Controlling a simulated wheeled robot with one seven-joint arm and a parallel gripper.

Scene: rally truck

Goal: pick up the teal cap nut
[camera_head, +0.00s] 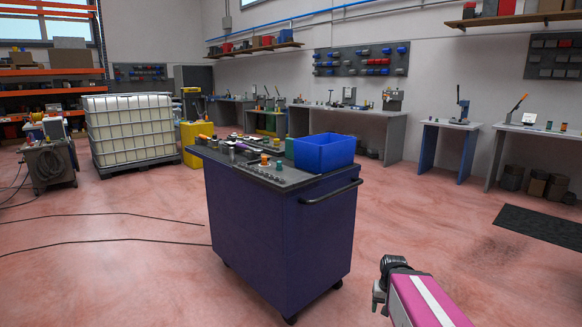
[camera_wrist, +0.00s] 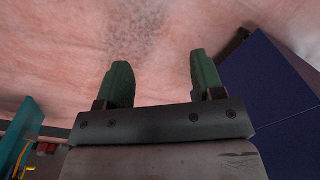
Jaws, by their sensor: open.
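A small teal piece (camera_head: 279,166) lies among small parts on the dark top of the blue-purple cart (camera_head: 270,225). It may be the teal cap nut, but it is too small to tell. My gripper (camera_head: 379,295) is low at the right of the cart, apart from it and below its top. In the wrist view my gripper (camera_wrist: 160,75) has its two green fingers spread with nothing between them. The cart's side (camera_wrist: 265,90) shows at the right of that view. The cap nut does not show there.
A blue bin (camera_head: 324,153) stands at the back right of the cart top, and a handle (camera_head: 331,191) juts from its right side. A caged white tank (camera_head: 130,130) and workbenches stand behind. The floor around the cart is mostly clear, with cables at left.

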